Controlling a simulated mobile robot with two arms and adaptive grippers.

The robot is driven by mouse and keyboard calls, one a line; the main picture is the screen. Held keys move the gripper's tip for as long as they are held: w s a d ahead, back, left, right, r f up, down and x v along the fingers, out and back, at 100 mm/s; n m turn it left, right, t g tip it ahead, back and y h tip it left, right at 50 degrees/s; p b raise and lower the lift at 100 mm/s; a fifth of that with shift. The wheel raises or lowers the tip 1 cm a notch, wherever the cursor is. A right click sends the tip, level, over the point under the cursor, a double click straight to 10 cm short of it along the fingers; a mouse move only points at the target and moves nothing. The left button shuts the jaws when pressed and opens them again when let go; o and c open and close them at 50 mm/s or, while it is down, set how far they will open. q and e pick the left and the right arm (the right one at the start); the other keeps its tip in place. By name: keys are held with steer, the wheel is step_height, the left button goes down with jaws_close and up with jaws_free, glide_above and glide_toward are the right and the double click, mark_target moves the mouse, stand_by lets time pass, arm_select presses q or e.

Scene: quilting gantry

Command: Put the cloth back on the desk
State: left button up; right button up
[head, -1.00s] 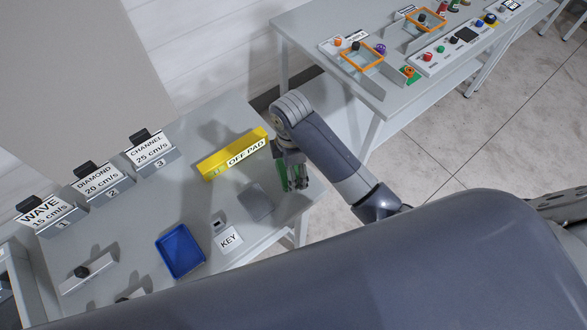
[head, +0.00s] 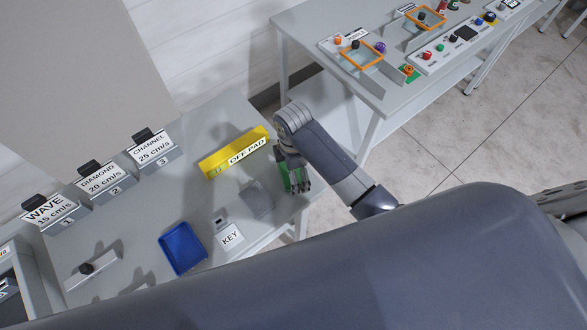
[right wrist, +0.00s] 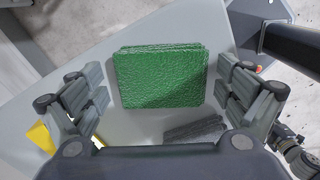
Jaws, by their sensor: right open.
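A folded green cloth (right wrist: 160,78) lies flat on the grey desk (head: 215,140), near its right end. In the right wrist view it sits between the fingers of my right gripper (right wrist: 160,92), with a gap on each side. The gripper is open and holds nothing. In the head view the right gripper (head: 297,186) points down over the cloth and hides most of it; a green part (head: 283,174) shows beside the fingers. My left gripper is in neither view.
A yellow OFF PAD block (head: 232,153), a grey pad (head: 257,199), a KEY label (head: 230,236) and a blue tray (head: 183,249) are left of the gripper. Speed blocks (head: 102,181) line the back. A second table (head: 305,28) stands beyond.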

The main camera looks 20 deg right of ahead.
steer(key=shift+r, duration=0.55)
step_height(320, 180, up, 7)
steer(key=shift+f+b, duration=0.1)
steer(key=shift+b, duration=0.8)
arm_select(q)
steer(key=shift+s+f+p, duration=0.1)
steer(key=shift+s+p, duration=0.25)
steer(key=shift+p, duration=0.45)
arm_select(e)
step_height(320, 180, up, 4)
steer(key=shift+r, duration=0.1)
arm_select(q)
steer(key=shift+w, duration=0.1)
